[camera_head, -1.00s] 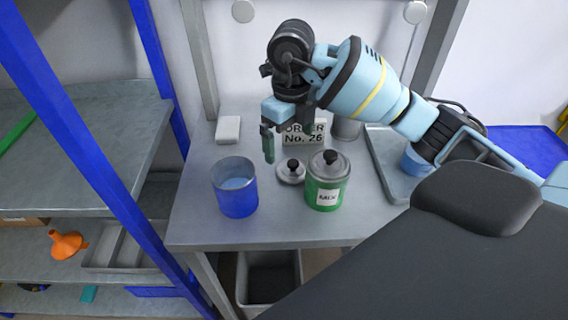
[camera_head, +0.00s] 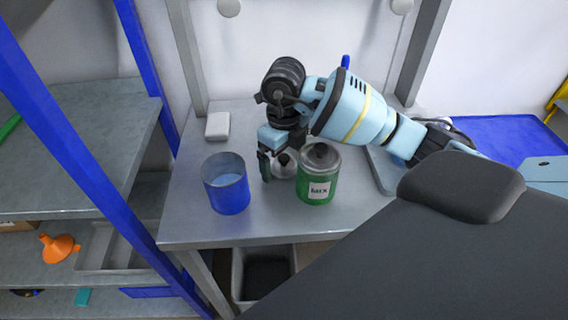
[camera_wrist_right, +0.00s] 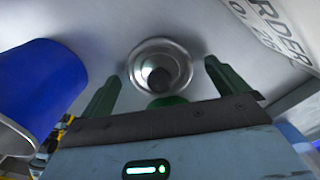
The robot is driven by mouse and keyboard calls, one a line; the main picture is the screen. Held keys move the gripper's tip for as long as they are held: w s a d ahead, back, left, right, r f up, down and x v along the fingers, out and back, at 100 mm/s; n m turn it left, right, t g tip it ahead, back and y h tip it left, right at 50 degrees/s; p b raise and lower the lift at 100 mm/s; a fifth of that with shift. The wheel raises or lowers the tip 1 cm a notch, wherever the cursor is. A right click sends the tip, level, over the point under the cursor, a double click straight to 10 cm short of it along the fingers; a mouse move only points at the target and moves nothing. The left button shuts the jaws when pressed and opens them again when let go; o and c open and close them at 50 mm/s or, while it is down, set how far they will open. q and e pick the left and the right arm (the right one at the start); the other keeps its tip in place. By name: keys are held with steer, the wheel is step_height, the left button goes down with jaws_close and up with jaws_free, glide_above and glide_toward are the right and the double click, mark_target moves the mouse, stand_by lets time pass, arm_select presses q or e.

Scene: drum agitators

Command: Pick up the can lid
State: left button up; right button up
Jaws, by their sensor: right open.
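The loose can lid (camera_head: 282,168) is a small grey metal disc with a black knob, lying on the table between the blue can and the green can. My right gripper (camera_head: 279,160) points down over the lid with its fingers open and partly hides it. In the right wrist view, the lid (camera_wrist_right: 147,52) lies between and just ahead of the two green fingertips (camera_wrist_right: 160,80), with a gap on both sides. My left gripper is not in view.
The open blue can (camera_head: 229,190) stands close to the left of the gripper. The green can (camera_head: 318,186), topped by its own lid, stands close to the right. A white block (camera_head: 217,126) lies at the back left. The table front (camera_head: 270,228) is clear.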

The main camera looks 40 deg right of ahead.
mark_target(284, 156)
steer(key=c, duration=1.1)
steer(key=shift+o, duration=0.2)
steer(key=shift+r, duration=0.1)
step_height(284, 156, up, 6)
steer(key=shift+r, duration=0.15)
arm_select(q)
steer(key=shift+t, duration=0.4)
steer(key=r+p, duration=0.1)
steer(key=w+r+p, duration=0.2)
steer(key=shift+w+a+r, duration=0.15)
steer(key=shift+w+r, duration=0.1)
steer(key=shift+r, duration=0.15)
arm_select(e)
step_height(284, 156, up, 12)
steer(key=shift+f, duration=0.25)
steer(key=shift+s, duration=0.1)
